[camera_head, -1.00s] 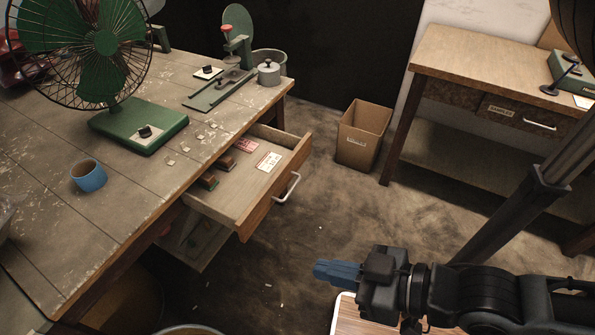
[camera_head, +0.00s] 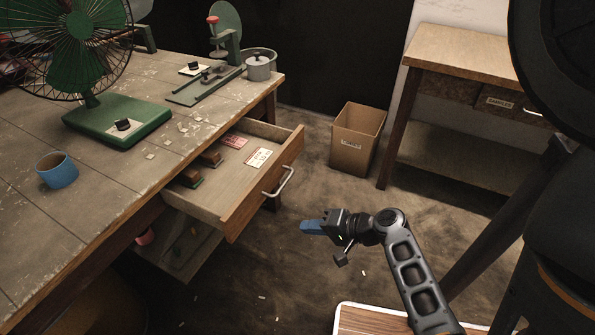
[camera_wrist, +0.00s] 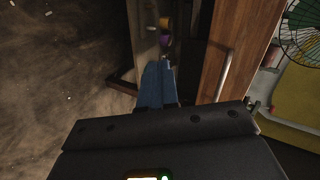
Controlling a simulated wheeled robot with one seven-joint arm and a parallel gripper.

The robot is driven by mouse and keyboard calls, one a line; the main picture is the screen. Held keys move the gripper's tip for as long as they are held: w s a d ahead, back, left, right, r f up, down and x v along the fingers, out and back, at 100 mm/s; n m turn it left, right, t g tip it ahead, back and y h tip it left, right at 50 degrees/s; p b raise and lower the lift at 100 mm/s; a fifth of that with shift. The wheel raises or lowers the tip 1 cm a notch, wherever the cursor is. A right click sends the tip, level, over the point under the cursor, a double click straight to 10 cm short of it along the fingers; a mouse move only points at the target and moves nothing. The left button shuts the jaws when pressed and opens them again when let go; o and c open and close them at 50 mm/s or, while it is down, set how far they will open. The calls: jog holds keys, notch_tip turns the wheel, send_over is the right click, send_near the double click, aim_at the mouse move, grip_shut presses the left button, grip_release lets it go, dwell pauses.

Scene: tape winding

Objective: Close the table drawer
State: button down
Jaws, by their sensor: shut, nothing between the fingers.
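The table drawer (camera_head: 262,190) stands pulled out from the worn wooden table (camera_head: 100,215). Its wooden front has a pale metal handle (camera_head: 280,181). Inside lie stamps and two printed labels, red and white. My gripper (camera_head: 303,227), with blue fingers, is shut and empty. In the head view it is to the right of the drawer front and lower in the picture, apart from it. In the wrist view, the shut fingers (camera_wrist: 157,82) point ahead, and the drawer front (camera_wrist: 238,50) with its handle (camera_wrist: 225,76) stands just to their right.
A green fan (camera_head: 108,122), a blue cup (camera_head: 57,170) and a green tape device (camera_head: 205,86) stand on the table. A cardboard box (camera_head: 355,140) is on the floor behind. A second table (camera_head: 455,50) stands at the right.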

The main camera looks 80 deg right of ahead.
aim_at(236, 148)
jog(key=s+d+r+m+t+h+b, duration=0.1)
jog(key=s+d+r+t, duration=0.2)
jog(key=d, duration=0.4)
jog(key=s+d+r+m+t+h+b, duration=0.1)
jog(key=s+d+r+t+b, duration=0.15)
jog(key=d, duration=0.35)
jog(key=x, duration=0.4)
jog(key=p+x, duration=0.1)
jog(key=x, duration=0.8)
jog(key=shift+w+d+r, duration=0.15)
jog(key=shift+d+r, duration=0.05)
jog(key=shift+r, duration=0.05)
jog(key=b+x, duration=0.8)
jog(key=x, duration=1.2)
jog(key=shift+w+f+b, duration=0.1)
jog(key=shift+w+b, duration=0.2)
jog(key=shift+b, duration=0.05)
jog(key=shift+w+d, duration=0.1)
jog(key=shift+w, duration=0.5)
jog(key=shift+w+r+b, duration=0.2)
jog(key=shift+r+b, duration=0.05)
jog(key=shift+b, duration=0.05)
